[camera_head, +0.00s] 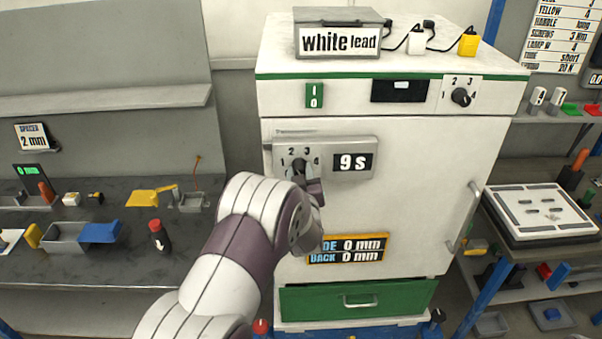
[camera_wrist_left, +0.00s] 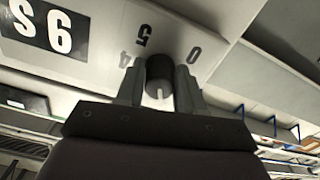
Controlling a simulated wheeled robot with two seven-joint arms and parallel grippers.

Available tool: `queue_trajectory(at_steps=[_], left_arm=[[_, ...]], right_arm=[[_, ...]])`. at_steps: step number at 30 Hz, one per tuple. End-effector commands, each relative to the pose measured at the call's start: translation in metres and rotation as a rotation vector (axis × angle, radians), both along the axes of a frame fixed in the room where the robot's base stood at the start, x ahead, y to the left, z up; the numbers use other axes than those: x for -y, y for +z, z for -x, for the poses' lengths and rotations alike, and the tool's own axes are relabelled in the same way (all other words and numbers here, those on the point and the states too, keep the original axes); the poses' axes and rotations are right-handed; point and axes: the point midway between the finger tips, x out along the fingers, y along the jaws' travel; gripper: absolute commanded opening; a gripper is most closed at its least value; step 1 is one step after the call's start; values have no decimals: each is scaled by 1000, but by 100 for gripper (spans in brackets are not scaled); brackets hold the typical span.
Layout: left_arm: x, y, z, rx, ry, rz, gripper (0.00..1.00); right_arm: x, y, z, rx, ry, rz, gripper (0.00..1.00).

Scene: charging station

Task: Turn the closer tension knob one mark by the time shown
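The closer box (camera_head: 350,143) is a grey panel on the white cabinet door, with marks 1 to 4 and a display (camera_head: 352,162) reading 9 s. Its dark tension knob (camera_wrist_left: 160,74) sits between the fingers of my left gripper (camera_wrist_left: 160,88), which look closed against both sides. A white line shows on the knob's end in the left wrist view. In the head view my left gripper (camera_head: 303,178) is at the dial and hides much of the knob, so its exact mark cannot be told. My right gripper is not in view.
A second dark knob (camera_head: 461,97) with numbered marks is on the cabinet's top strip. A door handle (camera_head: 465,215) stands out at right. Loaded shelves flank the cabinet.

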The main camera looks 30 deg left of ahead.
Motion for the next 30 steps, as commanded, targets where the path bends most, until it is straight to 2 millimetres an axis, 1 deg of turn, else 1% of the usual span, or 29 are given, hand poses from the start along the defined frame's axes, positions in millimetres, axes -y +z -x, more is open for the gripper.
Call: queue_trajectory(at_steps=[1, 2, 4, 11, 17, 23, 30], left_arm=[[1, 0, -1, -1, -5, 0, 15], [1, 0, -1, -1, -5, 0, 6], [2, 0, -1, -1, -5, 0, 4], [1, -1, 0, -5, -5, -4, 5], [2, -3, 0, -32, -5, -46, 5], [1, -4, 0, -101, -6, -155, 5], [1, -5, 0, -217, -6, -343, 5]], right_arm=[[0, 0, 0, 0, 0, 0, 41], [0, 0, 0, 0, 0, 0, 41], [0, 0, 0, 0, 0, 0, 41], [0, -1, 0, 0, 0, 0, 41], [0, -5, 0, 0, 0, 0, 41], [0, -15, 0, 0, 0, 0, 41], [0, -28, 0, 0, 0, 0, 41]])
